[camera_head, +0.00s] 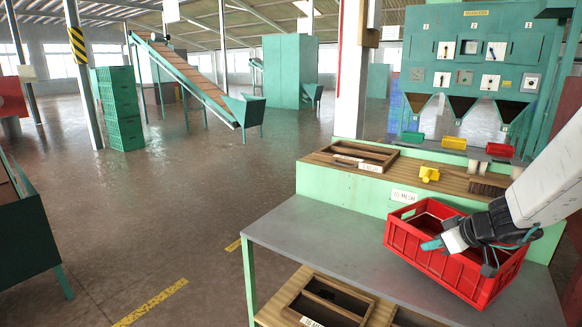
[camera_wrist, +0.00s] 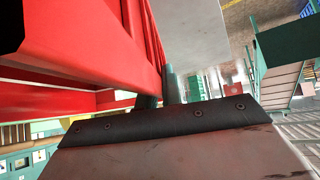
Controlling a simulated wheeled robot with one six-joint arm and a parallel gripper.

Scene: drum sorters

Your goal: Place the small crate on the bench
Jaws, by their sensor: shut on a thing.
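The small crate (camera_head: 406,246) is red plastic with slatted walls. It is at the right of the head view, over the grey top of the bench (camera_head: 300,245), and looks slightly tilted. I cannot tell whether its bottom touches the bench. My gripper (camera_head: 436,245) is shut on the crate's near wall, with the arm coming in from the right. In the wrist view the crate (camera_wrist: 90,40) fills the upper left, close to my gripper (camera_wrist: 160,95). The crate's far bottom edge is hidden.
A raised wooden shelf behind the bench top holds a divided wooden tray (camera_head: 352,156), a yellow object (camera_head: 429,174) and a brush (camera_head: 488,187). A green sorter panel (camera_head: 480,60) with hoppers stands behind. The left part of the bench top is clear. Stacked green crates (camera_head: 120,110) stand far left.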

